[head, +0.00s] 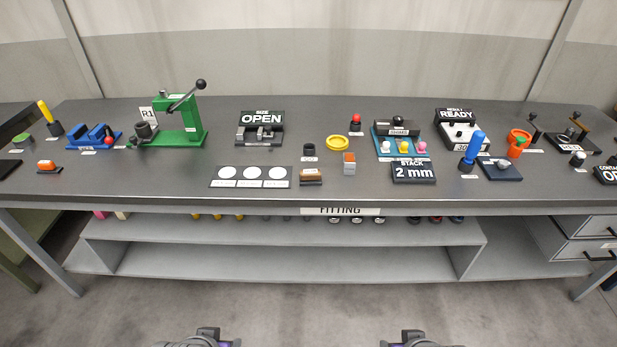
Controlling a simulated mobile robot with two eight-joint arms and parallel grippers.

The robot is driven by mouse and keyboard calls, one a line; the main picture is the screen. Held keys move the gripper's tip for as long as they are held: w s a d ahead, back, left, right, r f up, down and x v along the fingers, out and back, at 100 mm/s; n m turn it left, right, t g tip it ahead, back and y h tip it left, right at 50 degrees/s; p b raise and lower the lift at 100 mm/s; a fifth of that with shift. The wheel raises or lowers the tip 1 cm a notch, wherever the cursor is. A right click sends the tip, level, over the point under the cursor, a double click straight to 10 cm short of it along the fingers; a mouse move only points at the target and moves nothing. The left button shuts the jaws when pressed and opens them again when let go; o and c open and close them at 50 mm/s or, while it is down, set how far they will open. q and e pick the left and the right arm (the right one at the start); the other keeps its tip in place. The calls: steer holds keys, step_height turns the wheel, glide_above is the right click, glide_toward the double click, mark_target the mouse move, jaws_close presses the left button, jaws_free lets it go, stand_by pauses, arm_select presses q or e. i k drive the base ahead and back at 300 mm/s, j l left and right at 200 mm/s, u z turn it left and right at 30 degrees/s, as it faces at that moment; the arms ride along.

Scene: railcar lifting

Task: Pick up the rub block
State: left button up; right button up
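Two small blocks stand near the middle of the bench's front half, and the labels are too small to tell which is the rub block. One is a brown-topped block (311,173) on a dark labelled base close to the front edge. The other is an upright orange and white block (349,163) just right of it. My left gripper (208,333) and my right gripper (412,336) show only at the bottom edge, low in front of the bench and far from both blocks. Their fingers are not clear.
The grey bench (120,182) has an open shelf below. A white-circled plate (224,183) lies left of the blocks, a yellow ring (329,141) behind them, a "2 mm" sign (414,174) to the right. A green press (190,125) stands back left. The floor before the bench is clear.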

mark_target(307, 176)
steer(key=i+l, duration=0.2)
steer(key=i, duration=0.25)
steer(key=i+l, duration=0.2)
steer(key=i, duration=0.25)
steer(key=i+l, duration=0.2)
steer(key=i, duration=0.25)
steer(key=u, duration=0.05)
